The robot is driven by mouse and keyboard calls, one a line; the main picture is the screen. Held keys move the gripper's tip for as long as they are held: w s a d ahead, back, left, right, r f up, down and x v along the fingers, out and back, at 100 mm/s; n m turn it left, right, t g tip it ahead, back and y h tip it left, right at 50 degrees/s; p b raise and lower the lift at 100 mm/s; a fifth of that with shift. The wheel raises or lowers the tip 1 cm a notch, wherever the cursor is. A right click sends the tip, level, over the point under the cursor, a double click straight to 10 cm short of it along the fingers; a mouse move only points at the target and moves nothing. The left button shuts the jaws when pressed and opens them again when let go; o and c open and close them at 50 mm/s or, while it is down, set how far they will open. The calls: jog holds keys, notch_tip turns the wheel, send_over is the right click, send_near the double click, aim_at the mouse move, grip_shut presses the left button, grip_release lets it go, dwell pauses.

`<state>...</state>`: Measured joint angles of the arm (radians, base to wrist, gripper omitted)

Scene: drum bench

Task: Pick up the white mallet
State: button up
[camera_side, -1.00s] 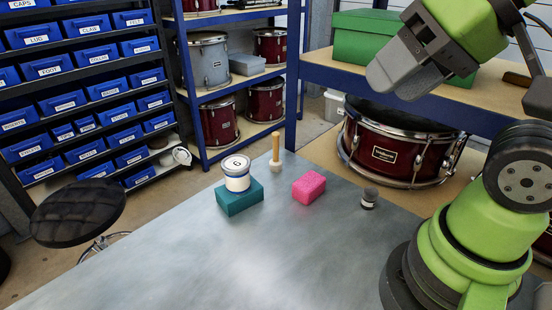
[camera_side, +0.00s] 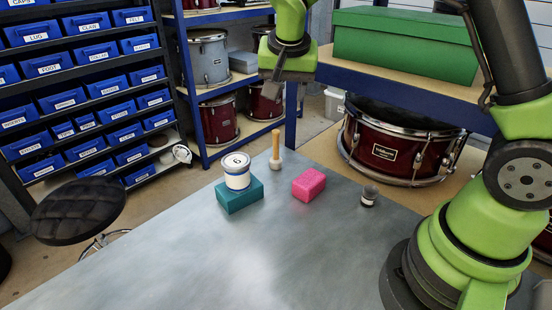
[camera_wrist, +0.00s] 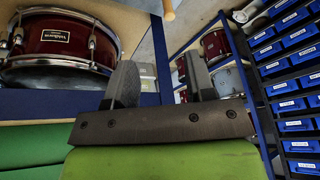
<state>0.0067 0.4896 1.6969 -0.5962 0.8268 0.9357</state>
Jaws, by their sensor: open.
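The white mallet (camera_side: 276,146) stands upright on the grey bench in the side view, its pale head down and its tan wooden handle up.
Left of the mallet, a white tin (camera_side: 237,177) stands on a teal block (camera_side: 240,197). A pink block (camera_side: 309,184) and a small dark-topped jar (camera_side: 369,196) are to its right. The front of the bench (camera_side: 200,265) is clear. A shelf with a green box (camera_side: 405,45) stands behind.

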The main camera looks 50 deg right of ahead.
aim_at(276, 131)
jog(key=shift+m+g+h, duration=0.4)
jog(key=shift+m, duration=0.1)
jog(key=x, duration=0.3)
jog(key=w+x, duration=0.1)
jog(key=x, duration=0.3)
jog(key=w+x, duration=0.1)
jog(key=x, duration=0.3)
jog(key=shift+a, duration=0.35)
jog(key=shift+w+x, duration=0.2)
jog(key=shift+x, duration=1.3)
jog(key=shift+w+x, duration=0.15)
jog(key=shift+x, duration=1.35)
jog(key=shift+a+r, duration=0.1)
grip_shut()
